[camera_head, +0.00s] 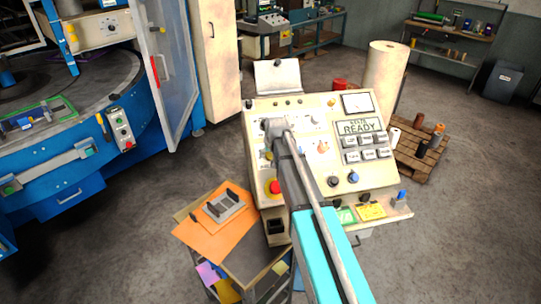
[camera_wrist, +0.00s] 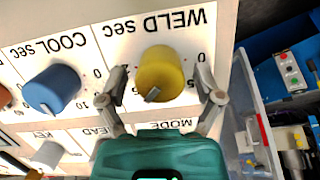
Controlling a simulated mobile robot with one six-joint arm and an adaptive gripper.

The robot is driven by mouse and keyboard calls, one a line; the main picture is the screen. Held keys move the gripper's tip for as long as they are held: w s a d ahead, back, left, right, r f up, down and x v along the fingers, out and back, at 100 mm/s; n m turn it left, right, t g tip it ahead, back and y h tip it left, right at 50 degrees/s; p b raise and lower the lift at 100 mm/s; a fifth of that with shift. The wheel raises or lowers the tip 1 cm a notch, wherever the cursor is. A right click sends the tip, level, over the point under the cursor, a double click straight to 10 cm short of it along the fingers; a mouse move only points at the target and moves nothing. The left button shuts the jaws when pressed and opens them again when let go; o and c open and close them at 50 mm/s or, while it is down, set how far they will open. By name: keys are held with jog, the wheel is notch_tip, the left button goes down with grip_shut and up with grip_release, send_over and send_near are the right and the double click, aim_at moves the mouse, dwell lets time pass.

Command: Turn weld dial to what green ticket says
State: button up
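The weld dial (camera_wrist: 160,75) is a yellow knob on the cream panel, under the upside-down label "WELD sec" in the wrist view. Its grey pointer mark faces lower left in that picture. My gripper (camera_wrist: 163,82) is open, one finger on each side of the knob, with gaps showing on both sides. In the head view my gripper (camera_head: 275,126) is over the upper left of the console (camera_head: 290,104) and hides the dial. A green ticket (camera_head: 346,215) lies on the console's front ledge, partly behind my arm; its writing is too small to read.
A blue cool dial (camera_wrist: 53,88) sits beside the weld dial, with mode and key controls nearby. A red stop button (camera_head: 275,187) is at the console's left. A yellow ticket (camera_head: 371,211) lies beside the green one. The display (camera_head: 359,127) reads "READY".

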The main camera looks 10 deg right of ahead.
jog(key=c, duration=0.9)
jog(key=shift+n, duration=0.6)
jog(key=o, duration=1.1)
jog(key=shift+o, duration=0.2)
